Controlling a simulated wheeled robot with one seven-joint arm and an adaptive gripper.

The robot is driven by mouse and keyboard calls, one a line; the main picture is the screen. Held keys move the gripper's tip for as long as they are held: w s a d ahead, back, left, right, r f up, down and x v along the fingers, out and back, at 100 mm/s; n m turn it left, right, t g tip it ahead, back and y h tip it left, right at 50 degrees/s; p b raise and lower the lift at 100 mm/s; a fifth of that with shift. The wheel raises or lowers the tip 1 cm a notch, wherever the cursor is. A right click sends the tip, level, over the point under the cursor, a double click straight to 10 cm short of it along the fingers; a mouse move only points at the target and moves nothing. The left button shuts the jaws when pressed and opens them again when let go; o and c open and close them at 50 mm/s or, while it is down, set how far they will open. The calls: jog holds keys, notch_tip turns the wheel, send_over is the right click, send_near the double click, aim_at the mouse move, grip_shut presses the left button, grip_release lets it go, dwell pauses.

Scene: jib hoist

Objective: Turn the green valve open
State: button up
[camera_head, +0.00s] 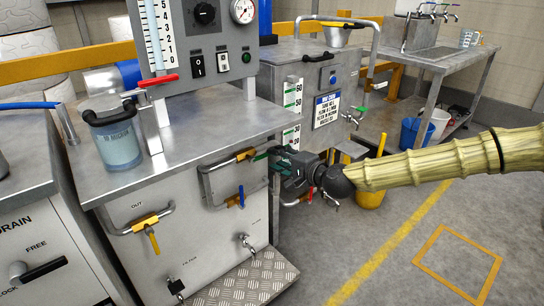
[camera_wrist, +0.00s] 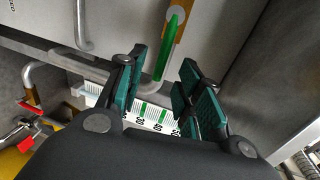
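The green valve has a long green handle (camera_wrist: 170,40) on an orange fitting. In the wrist view it lies straight ahead, its lower end showing in the gap between my fingertips. In the head view a small green part of it (camera_head: 261,157) shows beside the orange fitting on the front panel, partly hidden by my gripper. My gripper (camera_wrist: 163,62) is open, with green-padded fingers on either side of the handle's lower end. I cannot tell if they touch it. In the head view my gripper (camera_head: 279,160) is at the panel's right edge.
A yellow handle (camera_head: 152,238) is on the left pipe, and a tap (camera_head: 246,243) is low on the panel. A second tank (camera_head: 306,80) with a level scale stands behind. Floor at right is clear.

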jog(key=v, duration=0.6)
jog(key=shift+s+d, duration=0.15)
jog(key=shift+d, duration=0.05)
jog(key=s+a+f+n+g+h, duration=0.1)
jog(key=s+a+f+n+g, duration=0.15)
jog(key=s+f, duration=0.65)
jog(key=s+a+f+n+g+h, duration=0.1)
jog(key=s+f+g, duration=0.3)
jog(key=f, duration=0.8)
jog(key=s+a+f+n+g+h, duration=0.1)
jog(key=s+f, duration=0.7)
jog(key=f, duration=0.3)
jog(key=s+d+f+n+g+h, duration=0.2)
jog(key=s+d+f, duration=0.25)
jog(key=s, duration=0.35)
jog(key=s+d+f+n+g+h, duration=0.2)
jog(key=s+d+f, duration=0.25)
jog(key=s, duration=0.35)
jog(key=s+d+f+n+g+h, duration=0.1)
jog(key=s+d+f+n+h, duration=0.15)
jog(key=s+d, duration=0.45)
notch_tip(320, 180, up, 32)
jog(key=s+p, duration=0.1)
jog(key=p, duration=3.2)
jog(key=shift+s+a, duration=0.25)
